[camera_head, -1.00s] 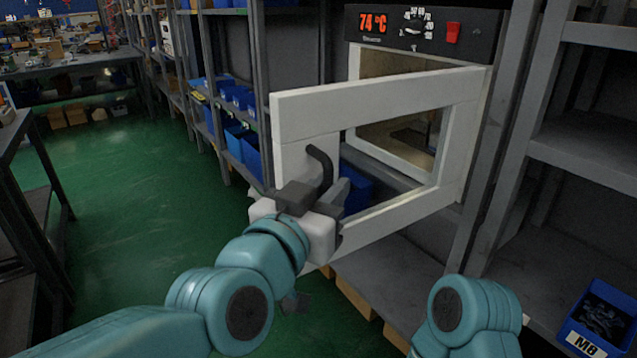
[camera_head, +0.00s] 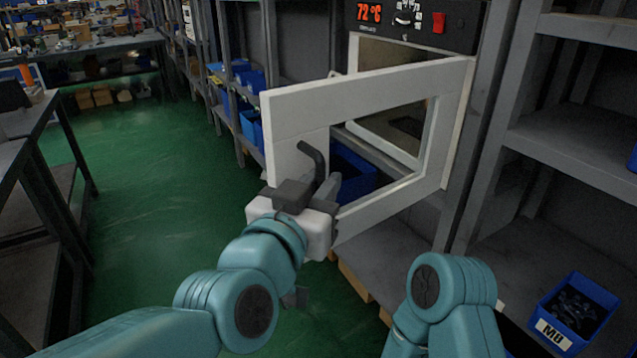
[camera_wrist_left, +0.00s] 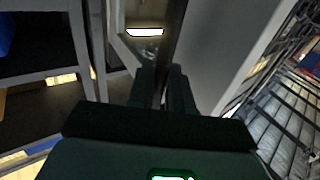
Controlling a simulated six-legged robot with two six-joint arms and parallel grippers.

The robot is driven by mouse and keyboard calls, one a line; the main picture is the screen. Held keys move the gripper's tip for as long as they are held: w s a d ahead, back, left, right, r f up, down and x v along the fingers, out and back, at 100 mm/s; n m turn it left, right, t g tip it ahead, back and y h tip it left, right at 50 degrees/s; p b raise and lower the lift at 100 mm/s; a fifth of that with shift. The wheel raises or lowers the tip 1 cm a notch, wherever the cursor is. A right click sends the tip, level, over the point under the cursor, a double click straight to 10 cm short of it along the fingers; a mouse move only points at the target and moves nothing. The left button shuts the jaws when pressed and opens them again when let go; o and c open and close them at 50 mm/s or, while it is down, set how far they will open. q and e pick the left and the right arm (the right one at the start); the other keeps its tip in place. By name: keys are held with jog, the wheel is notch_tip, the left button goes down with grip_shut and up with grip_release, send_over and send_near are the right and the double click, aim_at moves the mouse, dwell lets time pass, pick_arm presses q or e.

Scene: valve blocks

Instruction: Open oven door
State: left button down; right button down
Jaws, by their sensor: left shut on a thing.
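The oven door (camera_head: 366,89) is a white frame with a window opening. It stands swung well out from the oven, hinged at its right edge. A dark curved handle (camera_head: 314,160) is on its left part. My left gripper (camera_head: 318,190) is at the handle and shut on it, its fingers partly hidden by its own body. In the left wrist view the dark fingers (camera_wrist_left: 163,85) meet around the dark bar of the handle. The oven's control panel (camera_head: 415,20) reads 72 °C. My right arm shows at the lower right; its gripper is out of view.
Grey shelves (camera_head: 575,150) stand to the right of the oven. A blue bin (camera_head: 575,310) of dark parts is on the lower right shelf. A workbench (camera_head: 40,125) stands at the left. The green floor (camera_head: 160,210) between is clear.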

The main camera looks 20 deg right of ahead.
pick_arm(q)
jog(key=shift+r, duration=0.1)
dwell(0.3)
jog(key=c, duration=1.2)
grip_release()
jog(key=p+v, duration=0.1)
jog(key=v, duration=1.5)
jog(key=shift+a, duration=0.15)
